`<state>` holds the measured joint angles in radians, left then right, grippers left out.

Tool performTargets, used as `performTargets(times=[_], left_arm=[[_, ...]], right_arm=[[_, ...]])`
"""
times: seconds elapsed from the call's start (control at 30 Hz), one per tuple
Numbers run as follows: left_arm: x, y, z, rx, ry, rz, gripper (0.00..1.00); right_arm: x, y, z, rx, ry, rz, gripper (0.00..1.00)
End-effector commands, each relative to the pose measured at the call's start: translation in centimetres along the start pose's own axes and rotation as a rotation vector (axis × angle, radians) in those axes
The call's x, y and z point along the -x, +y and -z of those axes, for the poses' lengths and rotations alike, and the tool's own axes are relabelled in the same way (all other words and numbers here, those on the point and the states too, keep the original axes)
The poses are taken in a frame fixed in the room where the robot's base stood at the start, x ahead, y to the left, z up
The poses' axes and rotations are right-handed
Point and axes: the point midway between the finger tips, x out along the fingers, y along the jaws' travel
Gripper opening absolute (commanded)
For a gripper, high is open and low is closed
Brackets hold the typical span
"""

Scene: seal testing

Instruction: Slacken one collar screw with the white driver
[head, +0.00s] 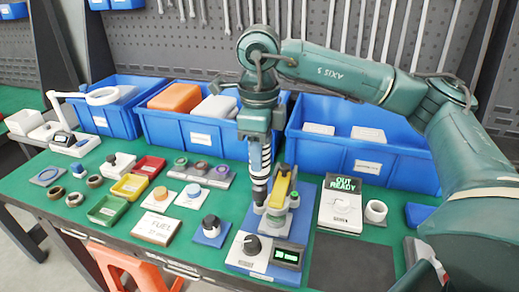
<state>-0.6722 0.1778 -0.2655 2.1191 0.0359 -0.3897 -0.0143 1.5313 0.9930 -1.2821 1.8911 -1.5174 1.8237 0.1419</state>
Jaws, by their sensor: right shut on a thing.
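My right gripper (260,188) points down from the right arm, low over the test fixture (256,258) at the front middle of the bench. The collar sits on the fixture, beside a yellow part (280,188) over a pale cylinder (277,216). The collar screws are too small to make out. I cannot tell whether the driver touches one. My left gripper is not in view.
Blue bins (190,133) line the back. An OUT READY box (341,208) and white ring (376,211) stand to the right. An orange stool (130,268) stands below the bench.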

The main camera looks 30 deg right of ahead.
Motion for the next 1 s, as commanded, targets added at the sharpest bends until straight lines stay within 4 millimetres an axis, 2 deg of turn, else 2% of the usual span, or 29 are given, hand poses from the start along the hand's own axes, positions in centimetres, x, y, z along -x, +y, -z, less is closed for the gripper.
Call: performTargets(times=[0.4,1.0], left_arm=[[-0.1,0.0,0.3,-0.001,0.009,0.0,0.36],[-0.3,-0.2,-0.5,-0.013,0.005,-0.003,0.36]], right_arm=[[-0.1,0.0,0.0,0.0,-0.003,0.001,0.08],[-0.9,0.0,0.0,0.0,-0.003,0.001,0.08]])
